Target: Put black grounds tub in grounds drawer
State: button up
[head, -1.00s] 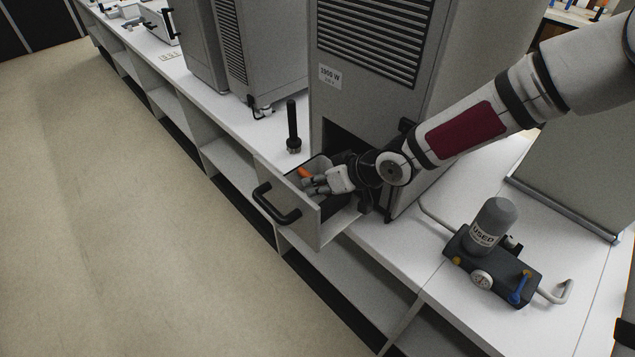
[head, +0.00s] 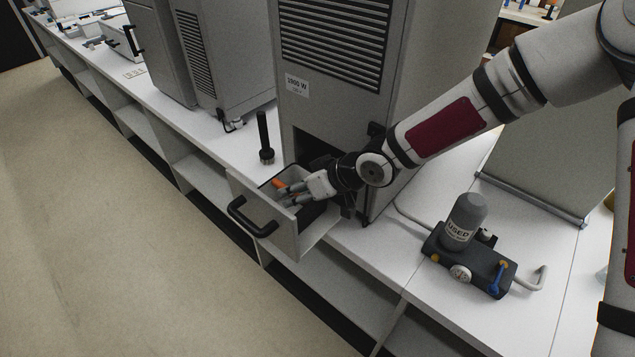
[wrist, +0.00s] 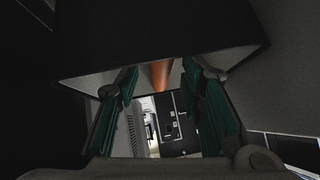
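The grounds drawer (head: 285,238) is pulled out from the grey machine, its black bar handle (head: 248,218) facing the aisle. My gripper (head: 292,192) reaches into the drawer from the right. An orange piece (head: 281,184) shows at its fingertips. In the wrist view the teal fingers (wrist: 160,95) stand apart, with an orange rod-like piece (wrist: 161,73) between them. A large dark box-like surface (wrist: 155,35) with a pale edge fills the top of that view; I cannot tell whether it is the tub or the drawer. No black tub can be clearly made out in the head view.
A grey machine (head: 335,105) stands behind the drawer. A black upright tool (head: 265,140) stands on the counter left of the drawer. A dark block with a grey "USED" canister (head: 465,222) and pipes sits to the right. The floor (head: 90,230) in front is clear.

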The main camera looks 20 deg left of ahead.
jog(key=v, duration=1)
jog(key=shift+p, duration=0.45)
jog(key=shift+d, duration=0.1)
jog(key=s+d+r+m+t+h, duration=0.15)
jog(key=d+h, duration=0.35)
jog(key=d, duration=0.6)
jog(key=d+r+m+t+h, duration=0.1)
jog(key=d+r+m+h, duration=0.25)
jog(key=d, duration=0.75)
jog(key=s+d+r+m+h, duration=0.3)
jog(key=s+d+r+m, duration=0.1)
jog(key=s+d+r, duration=0.4)
jog(key=s+d+r+m+y, duration=0.2)
jog(key=s+r, duration=0.3)
jog(key=s, duration=0.5)
jog(key=shift+d+r+m+t, duration=0.2)
jog(key=shift+d+m+t, duration=0.2)
jog(key=shift+m, duration=0.4)
